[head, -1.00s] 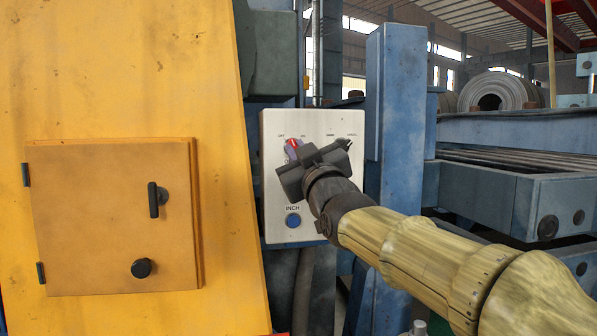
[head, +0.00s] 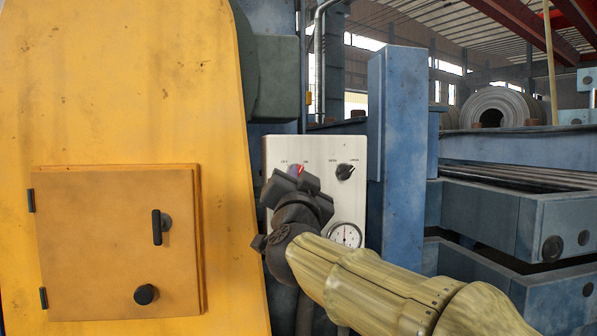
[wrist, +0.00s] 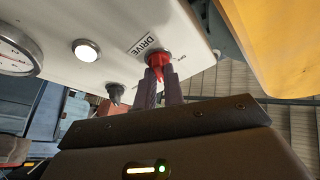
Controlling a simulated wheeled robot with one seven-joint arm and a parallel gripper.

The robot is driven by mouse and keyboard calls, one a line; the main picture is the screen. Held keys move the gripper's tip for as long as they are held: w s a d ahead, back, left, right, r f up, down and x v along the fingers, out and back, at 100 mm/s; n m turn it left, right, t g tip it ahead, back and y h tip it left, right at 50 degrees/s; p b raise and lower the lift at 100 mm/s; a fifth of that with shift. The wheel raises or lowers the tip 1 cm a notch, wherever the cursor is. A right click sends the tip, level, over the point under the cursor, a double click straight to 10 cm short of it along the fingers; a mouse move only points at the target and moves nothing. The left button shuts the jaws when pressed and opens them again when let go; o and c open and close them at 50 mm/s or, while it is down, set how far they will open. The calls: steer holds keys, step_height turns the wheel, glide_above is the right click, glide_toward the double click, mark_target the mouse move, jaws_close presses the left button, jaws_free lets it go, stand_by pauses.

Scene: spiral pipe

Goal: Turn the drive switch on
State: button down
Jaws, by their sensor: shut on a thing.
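The drive switch is a red knob beside a DRIVE label on the white control panel (head: 347,203). In the wrist view the red switch (wrist: 158,60) sits between the tips of my gripper (wrist: 160,78), which is shut on it. In the head view only a bit of the red switch (head: 298,168) shows above my gripper (head: 291,180). The gripper reaches the panel from below and hides most of the switch. The switch's exact pointing direction cannot be told.
A black selector knob (head: 344,171) sits right of the switch, with a gauge (head: 345,235) below. The wrist view shows a pale round button (wrist: 86,50). A yellow housing (head: 130,100) stands left of the panel, a blue post (head: 395,150) right.

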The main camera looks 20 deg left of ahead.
steer(key=shift+a+m+h+p, duration=0.1)
steer(key=shift+m+h+p, duration=0.75)
steer(key=shift+m, duration=1.35)
steer(key=shift+g, duration=0.3)
steer(key=c, duration=1.5)
jaws_free()
steer(key=shift+s, duration=0.1)
steer(key=b+v, duration=0.8)
steer(key=v, duration=0.9)
steer(key=shift+s+a+f, duration=0.1)
